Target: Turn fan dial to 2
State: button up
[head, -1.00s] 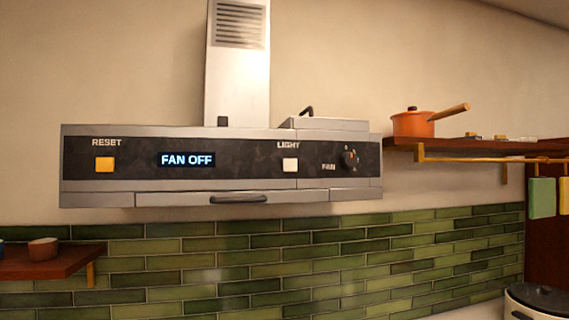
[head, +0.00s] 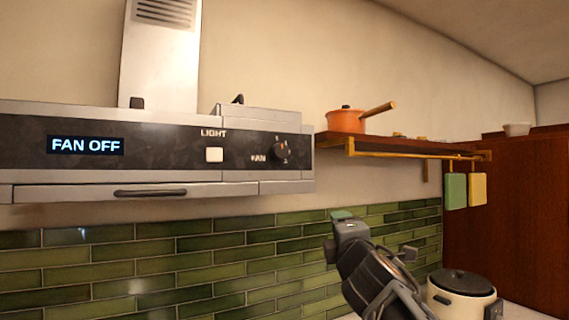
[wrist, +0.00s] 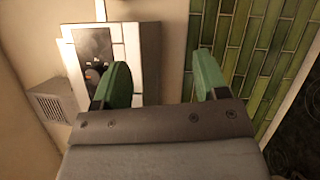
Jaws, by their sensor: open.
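The fan dial (head: 281,151) is a dark round knob with an orange mark, at the right end of the hood's black panel, beside the label FAN. The hood display (head: 85,145) reads FAN OFF. My gripper (head: 372,234) is below and to the right of the dial in the head view, apart from it. In the wrist view my gripper (wrist: 165,82) has its two green fingers spread with nothing between them. The dial shows small there (wrist: 92,75), left of the left finger. The digits around the dial are too small to read.
A white light button (head: 214,154) sits left of the dial. A shelf (head: 400,149) with an orange pot (head: 345,121) and hanging green and yellow boards is to the right. A rice cooker (head: 462,296) stands below. Green tiled wall (head: 150,262) lies under the hood.

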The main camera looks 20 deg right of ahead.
notch_tip(320, 180, up, 8)
jog(key=a+n+t+y+b, duration=0.15)
jog(key=n+t+y, duration=0.25)
jog(key=n, duration=0.7)
jog(key=n+g+y, duration=0.2)
jog(key=n+y, duration=0.6)
jog(key=n, duration=0.6)
send_near(282, 150)
jog(key=p+x, duration=0.6)
jog(key=shift+w+a+r, duration=0.15)
jog(key=shift+w+r, duration=0.1)
jog(key=shift+w, duration=0.05)
jog(key=shift+p+x, duration=0.4)
jog(key=shift+x, duration=0.55)
jog(key=shift+f, duration=0.15)
jog(key=shift+c, duration=0.5)
jog(key=c, duration=0.8)
